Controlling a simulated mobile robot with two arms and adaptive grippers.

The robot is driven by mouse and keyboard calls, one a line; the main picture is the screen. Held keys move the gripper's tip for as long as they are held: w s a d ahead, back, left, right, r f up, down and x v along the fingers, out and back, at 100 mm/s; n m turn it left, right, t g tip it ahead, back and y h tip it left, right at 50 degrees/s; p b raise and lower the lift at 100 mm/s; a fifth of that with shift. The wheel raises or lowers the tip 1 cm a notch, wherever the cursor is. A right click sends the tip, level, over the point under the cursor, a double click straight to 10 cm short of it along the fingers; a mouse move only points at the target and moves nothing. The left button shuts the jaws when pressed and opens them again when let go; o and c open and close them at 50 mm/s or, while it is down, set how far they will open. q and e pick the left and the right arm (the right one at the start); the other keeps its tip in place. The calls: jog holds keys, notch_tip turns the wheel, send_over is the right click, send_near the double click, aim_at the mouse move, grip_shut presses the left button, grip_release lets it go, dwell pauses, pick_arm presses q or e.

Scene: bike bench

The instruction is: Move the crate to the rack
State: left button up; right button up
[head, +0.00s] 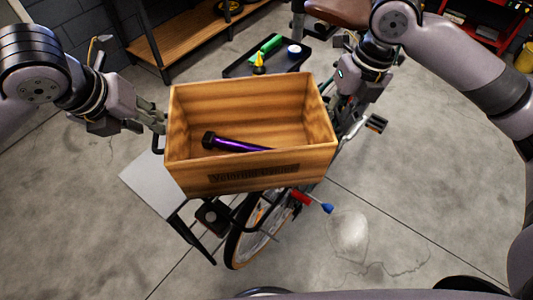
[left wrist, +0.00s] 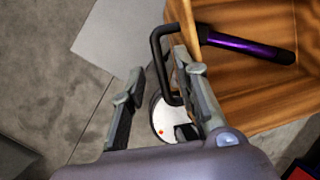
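The wooden crate (head: 250,180) is in the middle of the head view, open side up, with a purple bar-like item (head: 235,145) inside. Its left black handle (head: 157,143) also shows in the left wrist view (left wrist: 157,55). My left gripper (head: 155,118) is at that handle; its fingers are apart, with the handle bar between them, nearer the crate-side finger. My right gripper (head: 345,108) is at the crate's right side, its fingertips mostly hidden. A rack with wooden shelves (head: 185,38) stands at the back left. I cannot tell what supports the crate.
A bicycle, its wheel (head: 243,245) showing, is below and behind the crate. A light grey surface (head: 150,182) lies at lower left. A black tray (head: 236,71) with small items is behind the crate. A red cabinet (head: 490,25) stands back right. Floor at right is clear.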

jog(key=shift+r, duration=0.2)
pick_arm(q)
jog(key=v, duration=0.3)
pick_arm(e)
notch_tip(320, 180, up, 11)
jog(key=d, duration=0.2)
jog(key=shift+r, duration=0.2)
dwell(0.4)
